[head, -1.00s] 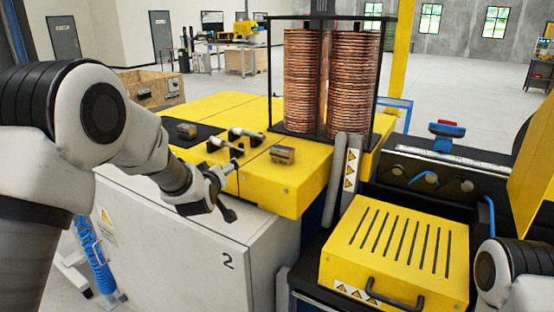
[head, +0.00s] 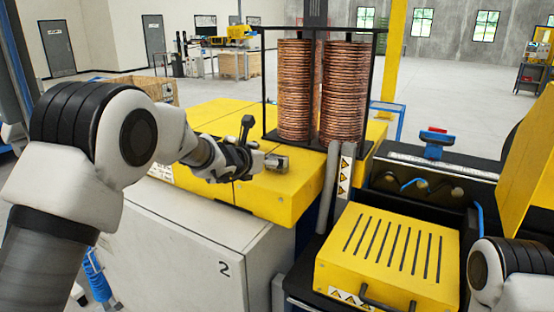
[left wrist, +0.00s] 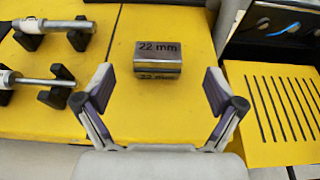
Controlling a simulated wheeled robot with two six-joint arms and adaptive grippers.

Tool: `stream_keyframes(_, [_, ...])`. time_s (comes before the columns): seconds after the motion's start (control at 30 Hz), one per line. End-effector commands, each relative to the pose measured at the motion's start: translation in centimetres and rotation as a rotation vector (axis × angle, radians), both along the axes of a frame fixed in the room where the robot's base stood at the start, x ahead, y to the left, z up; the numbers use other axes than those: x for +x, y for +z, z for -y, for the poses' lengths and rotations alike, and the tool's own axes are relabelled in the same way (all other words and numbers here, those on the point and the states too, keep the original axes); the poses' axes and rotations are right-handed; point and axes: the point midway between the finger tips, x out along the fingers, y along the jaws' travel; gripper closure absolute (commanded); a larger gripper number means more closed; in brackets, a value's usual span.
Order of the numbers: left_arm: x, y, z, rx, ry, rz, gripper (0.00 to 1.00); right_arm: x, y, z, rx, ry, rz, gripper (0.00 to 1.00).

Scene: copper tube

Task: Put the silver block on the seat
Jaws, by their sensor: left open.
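The silver block (head: 277,163), marked "22 mm", rests on the yellow machine top; it also shows in the left wrist view (left wrist: 158,58). My left gripper (head: 260,160) is just left of the block in the head view. In the left wrist view my left gripper (left wrist: 160,88) is open and empty, its fingers apart, with the block centred just beyond the fingertips. I cannot tell which part is the seat. My right gripper is outside the views; only part of my right arm shows at the lower right.
Two rods on black holders (left wrist: 45,90) lie left of the block. Tall copper coils (head: 295,90) in a black frame stand behind it. A slotted yellow cover (head: 390,250) is at the lower right.

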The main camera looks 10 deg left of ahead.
Motion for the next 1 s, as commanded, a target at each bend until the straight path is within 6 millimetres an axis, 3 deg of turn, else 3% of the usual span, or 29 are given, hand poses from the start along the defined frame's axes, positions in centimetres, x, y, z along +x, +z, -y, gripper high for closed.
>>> stream_keyframes(0.03, [0.7, 0.4, 0.2, 0.001, -0.001, -0.003, 0.06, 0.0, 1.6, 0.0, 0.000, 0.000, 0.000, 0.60])
stream_keyframes(0.13, [2.4, -0.2, 0.6, 0.002, -0.001, -0.003, 0.06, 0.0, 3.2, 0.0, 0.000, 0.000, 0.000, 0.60])
stream_keyframes(0.27, [3.8, -1.1, 1.1, 0.003, -0.002, -0.001, 0.06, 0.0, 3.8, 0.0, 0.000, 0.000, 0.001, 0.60])
stream_keyframes(0.47, [3.8, -1.5, 1.2, 0.004, -0.001, -0.002, 0.06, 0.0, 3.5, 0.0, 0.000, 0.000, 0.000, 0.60])
stream_keyframes(0.73, [3.8, -1.5, 1.1, 0.004, -0.001, -0.002, 0.98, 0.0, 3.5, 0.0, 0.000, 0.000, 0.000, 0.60])
stream_keyframes(1.0, [3.9, -1.2, 1.1, 0.004, -0.001, 0.001, 1.00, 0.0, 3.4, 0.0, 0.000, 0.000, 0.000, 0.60])
